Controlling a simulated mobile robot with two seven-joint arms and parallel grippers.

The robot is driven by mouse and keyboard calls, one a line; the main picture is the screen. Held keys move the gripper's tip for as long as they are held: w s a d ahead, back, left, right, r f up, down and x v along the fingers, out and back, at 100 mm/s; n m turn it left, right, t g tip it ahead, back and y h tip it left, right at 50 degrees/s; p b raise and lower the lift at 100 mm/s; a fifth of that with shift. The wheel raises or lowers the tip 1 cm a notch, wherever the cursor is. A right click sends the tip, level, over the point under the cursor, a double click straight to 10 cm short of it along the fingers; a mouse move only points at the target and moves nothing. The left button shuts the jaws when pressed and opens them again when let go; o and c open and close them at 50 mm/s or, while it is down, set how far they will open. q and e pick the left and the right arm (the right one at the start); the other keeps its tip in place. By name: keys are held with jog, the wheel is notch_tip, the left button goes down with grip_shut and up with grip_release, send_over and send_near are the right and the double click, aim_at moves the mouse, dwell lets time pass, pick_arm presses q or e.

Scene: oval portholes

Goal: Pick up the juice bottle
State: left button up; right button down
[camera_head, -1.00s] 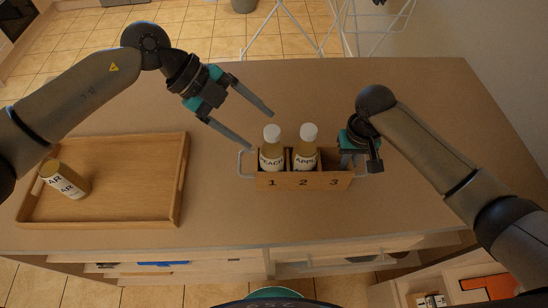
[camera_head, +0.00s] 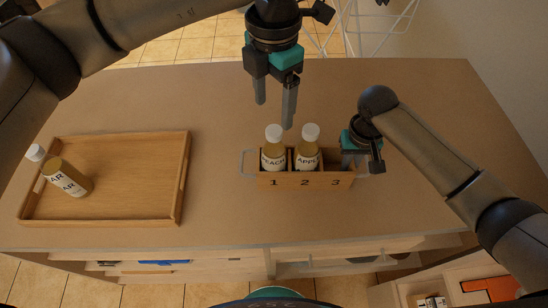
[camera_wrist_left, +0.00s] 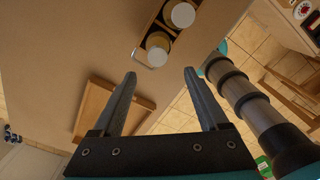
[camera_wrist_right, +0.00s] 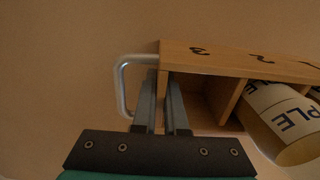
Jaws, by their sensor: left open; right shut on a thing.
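Two upright juice bottles with white caps and yellowish contents stand in a wooden caddy (camera_head: 262,183): the peach one (camera_head: 272,156) in slot 1 and the apple one (camera_head: 308,158) in slot 2. Slot 3 looks empty. A third bottle (camera_head: 72,181), its label showing "AR", lies on its side in the tray at left. My left gripper (camera_head: 274,115) is open and empty, above and behind the caddy bottles. My right gripper (camera_head: 357,163) is shut on the caddy's end wall by slot 3; the right wrist view shows its fingers (camera_wrist_right: 160,76) either side of that wall.
The wooden tray (camera_head: 130,217) has raised rims and is otherwise empty. The caddy has metal handles at its ends, one clear in the right wrist view (camera_wrist_right: 122,90). The table (camera_head: 215,110) is bare between tray and caddy.

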aim_at(273, 131)
pick_arm(q)
jog(key=f, duration=0.9)
jog(key=shift+w+f, duration=0.25)
grip_shut()
jog(key=shift+r, duration=0.1)
dwell(1.0)
